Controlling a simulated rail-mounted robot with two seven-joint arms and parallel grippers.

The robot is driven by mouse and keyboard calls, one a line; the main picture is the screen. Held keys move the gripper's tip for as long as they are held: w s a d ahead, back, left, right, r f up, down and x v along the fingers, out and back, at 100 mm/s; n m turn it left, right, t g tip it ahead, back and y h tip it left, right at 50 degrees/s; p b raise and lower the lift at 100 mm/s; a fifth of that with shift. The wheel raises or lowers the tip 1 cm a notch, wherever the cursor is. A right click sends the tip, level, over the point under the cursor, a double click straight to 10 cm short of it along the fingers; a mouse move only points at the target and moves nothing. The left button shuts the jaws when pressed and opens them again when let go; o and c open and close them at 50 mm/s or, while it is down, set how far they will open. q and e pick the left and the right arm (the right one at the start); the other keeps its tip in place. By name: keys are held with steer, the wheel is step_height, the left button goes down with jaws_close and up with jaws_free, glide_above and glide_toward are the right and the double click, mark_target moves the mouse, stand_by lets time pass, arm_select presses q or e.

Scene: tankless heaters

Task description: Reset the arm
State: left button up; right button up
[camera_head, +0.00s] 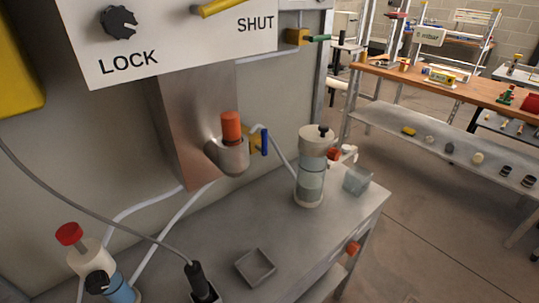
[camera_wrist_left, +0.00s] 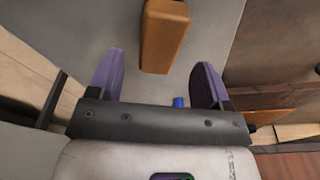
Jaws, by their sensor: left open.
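My left gripper (camera_wrist_left: 158,60) shows in the left wrist view, with two purple fingers spread wide apart. An orange-brown block-like part (camera_wrist_left: 164,35) lies beyond the fingers, at the top of the view between them. It is not gripped, and I cannot tell how far off it is. A small blue piece (camera_wrist_left: 179,102) shows near the base of the right-hand finger. Neither of my grippers is visible in the head view. My right gripper is in no view.
The head view shows a panel (camera_head: 178,42) marked LOCK and SHUT with a black knob (camera_head: 119,22). On the metal bench (camera_head: 215,230) stand a cylindrical canister (camera_head: 311,170), a small open tray (camera_head: 256,268) and a red-topped valve (camera_head: 72,236). Open floor (camera_head: 430,235) lies right.

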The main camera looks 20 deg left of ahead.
arm_select(q)
steer(key=s+d+r+m+g+h+p, duration=0.1)
steer(key=s+d+r+m+p, duration=0.25)
steer(key=s+r+p, duration=0.4)
steer(key=s+d+r+m+g+h+p, duration=0.2)
steer(key=s+d+r+m+p, duration=0.15)
steer(key=s, duration=0.65)
steer(key=s+d+r+m+g+h+p, duration=0.1)
steer(key=s+d+r+m+p, duration=0.2)
steer(key=s+d+r+p, duration=0.35)
steer(key=w+a+r+m+t+p, duration=0.1)
steer(key=r+m+p, duration=0.4)
steer(key=r+p, duration=0.7)
steer(key=w+a+r+m+t+y+p, duration=0.1)
steer(key=a+r+m+t+p, duration=0.3)
steer(key=r+p, duration=0.9)
steer(key=w+a+r+m+t+y+p, duration=0.1)
steer(key=r+p, duration=1.1)
steer(key=r, duration=2.4)
steer(key=w+a+m+t, duration=0.2)
steer(key=a+m, duration=0.3)
steer(key=m, duration=0.1)
steer(key=shift+w+r+p, duration=0.15)
steer(key=shift+w+p, duration=0.05)
steer(key=shift+p, duration=0.1)
